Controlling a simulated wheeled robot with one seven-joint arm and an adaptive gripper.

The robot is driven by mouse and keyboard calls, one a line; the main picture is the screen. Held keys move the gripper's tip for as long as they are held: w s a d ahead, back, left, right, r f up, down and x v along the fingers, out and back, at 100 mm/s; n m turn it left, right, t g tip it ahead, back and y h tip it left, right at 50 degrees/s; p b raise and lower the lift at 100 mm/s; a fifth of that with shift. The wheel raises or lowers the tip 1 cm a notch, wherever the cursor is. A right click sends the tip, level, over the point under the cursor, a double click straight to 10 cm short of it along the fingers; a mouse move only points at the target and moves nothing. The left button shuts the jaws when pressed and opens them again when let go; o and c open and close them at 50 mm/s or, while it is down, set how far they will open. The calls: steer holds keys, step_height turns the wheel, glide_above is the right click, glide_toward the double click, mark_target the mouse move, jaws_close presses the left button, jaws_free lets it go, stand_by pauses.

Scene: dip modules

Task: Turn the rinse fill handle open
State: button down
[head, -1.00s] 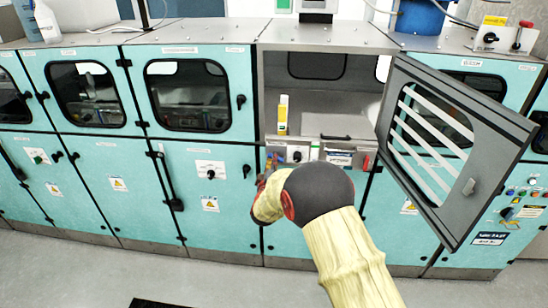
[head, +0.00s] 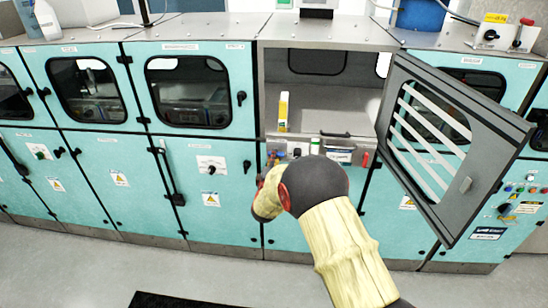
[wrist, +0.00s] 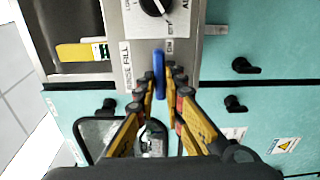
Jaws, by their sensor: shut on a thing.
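The rinse fill handle (wrist: 159,72) is a slim blue lever in the wrist view, beside a label reading "RINSE FILL" on a grey metal panel (wrist: 146,48). It lies lengthwise in the picture, its lower end between my fingertips. My gripper (wrist: 162,82), with yellow-and-black fingers, is shut on it. In the head view my gripper (head: 268,168) is at the front of the open cabinet's panel (head: 334,150), mostly hidden by my own arm. I cannot make out the blue handle clearly there.
A black rotary knob (wrist: 154,4) sits close to the handle. The grey cabinet door (head: 448,150) stands open to the right of my arm. A yellow-and-white bottle (head: 283,111) stands inside the open bay. Floor in front is clear except a black mat (head: 190,300).

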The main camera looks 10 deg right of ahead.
steer(key=shift+f, duration=0.1)
steer(key=c, duration=2)
jaws_free()
steer(key=shift+a, duration=0.1)
steer(key=shift+o, duration=0.6)
steer(key=shift+s, duration=0.1)
steer(key=v, duration=1.1)
steer(key=shift+s, duration=0.35)
steer(key=shift+a, duration=0.1)
